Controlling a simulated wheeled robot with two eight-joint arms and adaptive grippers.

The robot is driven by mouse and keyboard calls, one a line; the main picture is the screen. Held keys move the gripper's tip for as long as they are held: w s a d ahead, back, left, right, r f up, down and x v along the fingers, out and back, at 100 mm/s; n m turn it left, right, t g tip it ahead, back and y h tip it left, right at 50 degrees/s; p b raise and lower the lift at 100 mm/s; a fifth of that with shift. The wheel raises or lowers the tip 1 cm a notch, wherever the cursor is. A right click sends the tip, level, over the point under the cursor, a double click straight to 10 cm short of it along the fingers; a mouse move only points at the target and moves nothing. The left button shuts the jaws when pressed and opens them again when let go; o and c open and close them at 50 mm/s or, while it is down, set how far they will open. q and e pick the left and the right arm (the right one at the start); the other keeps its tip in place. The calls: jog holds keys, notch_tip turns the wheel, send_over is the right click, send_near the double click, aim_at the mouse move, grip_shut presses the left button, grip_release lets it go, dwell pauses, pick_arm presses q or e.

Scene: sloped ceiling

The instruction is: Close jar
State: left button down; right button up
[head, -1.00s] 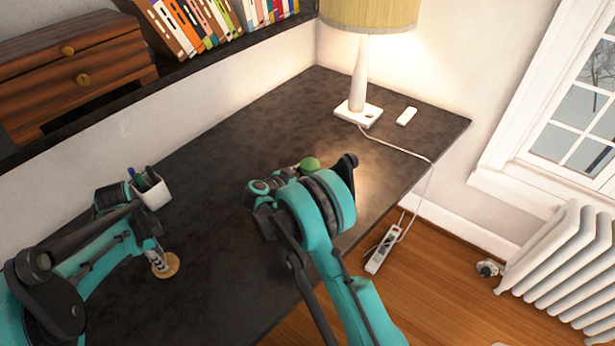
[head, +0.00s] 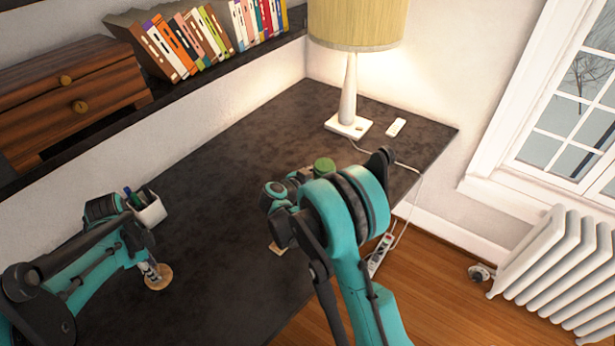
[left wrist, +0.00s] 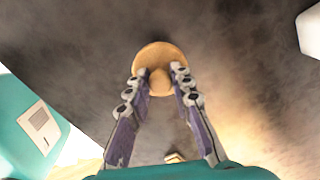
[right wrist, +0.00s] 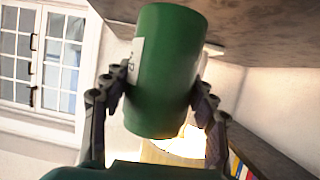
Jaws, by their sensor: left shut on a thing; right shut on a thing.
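A round wooden lid (head: 158,281) with a knob is at my left gripper, low over the dark desk at the left. My left gripper (left wrist: 158,82) is shut on the lid's knob; I cannot tell whether the lid touches the desk. A green cylindrical jar (right wrist: 165,70) with a pale label is between the fingers of my right gripper (right wrist: 162,88), which is shut on its sides. In the head view the jar (head: 325,166) shows partly behind my right arm, raised at the desk's middle right. Its mouth is not visible. The lid and jar are well apart.
The dark desk (head: 225,155) is mostly clear. A white pen cup (head: 150,208) stands behind my left gripper. A lamp (head: 348,100) and a small white object (head: 396,127) are at the far right. A small tan thing (head: 277,248) shows beside my right arm, mostly hidden.

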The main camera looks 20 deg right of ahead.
aim_at(329, 172)
pick_arm(q)
jog(key=shift+r+p, duration=0.4)
jog(key=shift+r, duration=0.15)
pick_arm(e)
jog(key=s+d+r, duration=0.1)
jog(key=d, duration=0.1)
jog(key=s+d+r, duration=0.1)
jog(key=shift+s+d+r, duration=0.15)
jog(key=shift+d+r, duration=0.15)
jog(key=shift+d, duration=0.05)
jog(key=o, duration=0.7)
jog(key=c, duration=1)
